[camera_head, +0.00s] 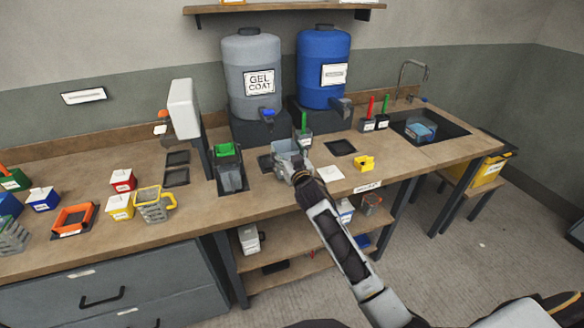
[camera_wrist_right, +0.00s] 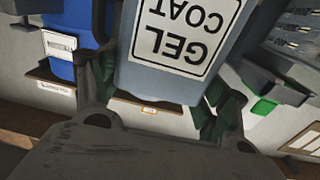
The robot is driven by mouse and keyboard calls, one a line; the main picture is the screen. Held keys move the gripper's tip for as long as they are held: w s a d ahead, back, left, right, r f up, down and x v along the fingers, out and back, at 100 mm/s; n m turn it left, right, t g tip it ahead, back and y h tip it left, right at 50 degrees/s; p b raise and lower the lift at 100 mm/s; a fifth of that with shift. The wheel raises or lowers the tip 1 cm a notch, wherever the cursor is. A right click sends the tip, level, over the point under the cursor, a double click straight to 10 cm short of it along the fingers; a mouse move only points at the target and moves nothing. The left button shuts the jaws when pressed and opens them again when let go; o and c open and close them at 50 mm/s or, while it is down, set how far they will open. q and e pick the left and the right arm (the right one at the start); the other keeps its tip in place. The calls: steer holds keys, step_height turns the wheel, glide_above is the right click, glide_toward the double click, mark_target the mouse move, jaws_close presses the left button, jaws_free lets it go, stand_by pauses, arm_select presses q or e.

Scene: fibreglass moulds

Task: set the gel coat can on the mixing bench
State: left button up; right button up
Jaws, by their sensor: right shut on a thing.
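The gel coat can (camera_head: 287,148) is a light blue-grey container at the middle of the wooden bench (camera_head: 330,205), in front of the big drums. In the right wrist view the can (camera_wrist_right: 135,85) fills the upper middle, its GEL COAT label upside down in that picture. My right gripper (camera_head: 293,166) is shut on the can, with a finger on each side of it. The gripper hides the can's lower part, so I cannot tell whether it touches the bench. My left gripper is not in view.
A grey GEL COAT drum (camera_head: 243,55) and a blue drum (camera_head: 323,55) stand behind the can. A green-topped grey container (camera_head: 229,170) is left of it. A sink (camera_head: 440,125) is farther right.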

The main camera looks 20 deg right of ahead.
steer(key=shift+f, duration=0.95)
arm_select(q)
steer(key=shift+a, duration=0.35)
arm_select(e)
steer(key=shift+f, duration=0.2)
steer(key=shift+f, duration=1.9)
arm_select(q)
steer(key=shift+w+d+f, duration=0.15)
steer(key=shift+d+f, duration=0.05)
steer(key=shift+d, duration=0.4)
